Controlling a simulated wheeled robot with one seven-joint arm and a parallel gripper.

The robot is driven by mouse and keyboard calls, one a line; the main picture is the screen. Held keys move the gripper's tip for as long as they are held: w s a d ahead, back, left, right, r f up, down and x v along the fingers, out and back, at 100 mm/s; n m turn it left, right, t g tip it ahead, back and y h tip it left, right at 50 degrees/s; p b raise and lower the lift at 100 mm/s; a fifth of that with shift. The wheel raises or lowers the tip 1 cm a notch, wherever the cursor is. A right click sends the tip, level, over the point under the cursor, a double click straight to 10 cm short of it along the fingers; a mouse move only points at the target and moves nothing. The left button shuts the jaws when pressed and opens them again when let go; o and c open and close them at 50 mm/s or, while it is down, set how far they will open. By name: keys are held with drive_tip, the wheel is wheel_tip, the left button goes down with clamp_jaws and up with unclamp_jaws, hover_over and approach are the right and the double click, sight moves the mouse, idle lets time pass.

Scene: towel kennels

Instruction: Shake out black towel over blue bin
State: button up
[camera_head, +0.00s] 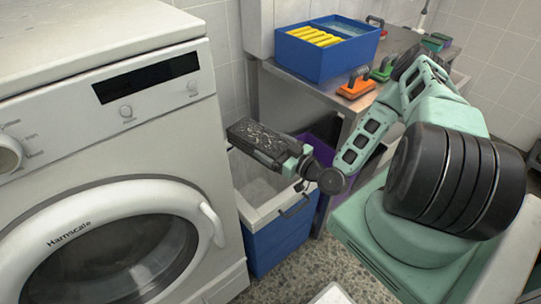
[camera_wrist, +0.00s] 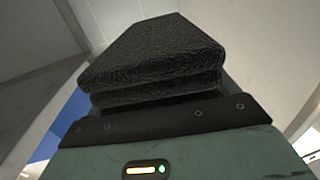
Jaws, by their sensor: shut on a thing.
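The black towel (camera_head: 262,138) is folded into a thick flat pad, with pale specks on its upper face in the head view. My gripper (camera_head: 290,153) is shut on the near end of the towel and holds it out over the blue bin (camera_head: 279,243). The towel's folded layers (camera_wrist: 155,62) fill the middle of the wrist view, above the dark edge of my gripper (camera_wrist: 160,118). The fingertips are hidden by the towel. The bin is open on top, with a pale rim and inside, and stands on the floor below the towel.
A white washing machine (camera_head: 120,150) stands close on the left of the bin. A purple bin (camera_head: 322,152) is behind it on the right. A metal table (camera_head: 292,73) holds a blue box (camera_head: 318,66) of yellow cloths and an orange-based brush (camera_head: 356,87).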

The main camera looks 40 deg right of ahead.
drive_tip(key=w+d+n+y+b, duration=0.1)
drive_tip(key=w+b, duration=0.4)
drive_tip(key=b, duration=0.5)
drive_tip(key=w+d+f+y+b, duration=0.1)
drive_tip(key=w+d+b, duration=0.3)
drive_tip(key=b, duration=0.5)
drive_tip(key=shift+w+d+n+g+y+b, duration=0.3)
drive_tip(key=shift+w+d+n+g+b, duration=0.1)
drive_tip(key=shift+w, duration=0.15)
drive_tip(key=shift+r, duration=0.15)
